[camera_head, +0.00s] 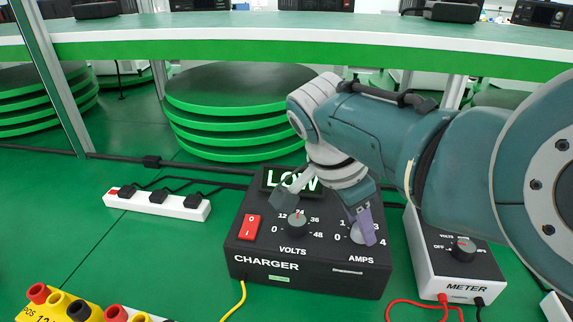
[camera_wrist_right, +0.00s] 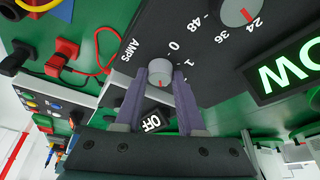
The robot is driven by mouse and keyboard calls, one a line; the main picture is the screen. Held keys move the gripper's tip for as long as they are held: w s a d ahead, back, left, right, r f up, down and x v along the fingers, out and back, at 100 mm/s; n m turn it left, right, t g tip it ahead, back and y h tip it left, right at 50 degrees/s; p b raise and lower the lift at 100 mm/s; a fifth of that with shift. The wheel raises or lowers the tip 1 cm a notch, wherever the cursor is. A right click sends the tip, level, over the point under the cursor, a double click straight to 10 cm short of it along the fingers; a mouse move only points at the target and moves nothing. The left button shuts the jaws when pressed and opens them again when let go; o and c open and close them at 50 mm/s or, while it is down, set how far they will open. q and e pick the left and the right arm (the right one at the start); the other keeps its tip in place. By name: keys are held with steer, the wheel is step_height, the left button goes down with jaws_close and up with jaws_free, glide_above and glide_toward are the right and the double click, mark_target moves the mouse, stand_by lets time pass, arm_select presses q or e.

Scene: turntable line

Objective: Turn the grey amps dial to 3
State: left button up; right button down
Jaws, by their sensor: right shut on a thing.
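The black charger (camera_head: 310,267) stands on the green surface with its grey amps dial (camera_head: 356,235) at the front right. My right gripper (camera_head: 361,226) reaches down over the dial; one purple finger shows beside it and hides part of it. In the right wrist view, the two purple fingers of my right gripper (camera_wrist_right: 161,78) are shut on the sides of the amps dial (camera_wrist_right: 159,72). The dial's red mark is at its lower side, away from the printed 0 and 1. The number at the mark is hidden. My left gripper is not in view.
The charger also has a volts dial (camera_head: 297,224) set near 24, a red switch (camera_head: 249,227) and a display (camera_head: 281,181) reading LOW. A white meter (camera_head: 452,267) with cables stands close on the right. A white power strip (camera_head: 158,204) lies to the left.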

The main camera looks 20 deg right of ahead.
steer(key=c, duration=0.5)
jaws_free()
steer(key=shift+d, duration=0.1)
steer(key=shift+r, duration=0.1)
steer(key=shift+a+r, duration=0.2)
steer(key=shift+r, duration=0.15)
steer(key=p+v, duration=0.3)
steer(key=v, duration=0.6)
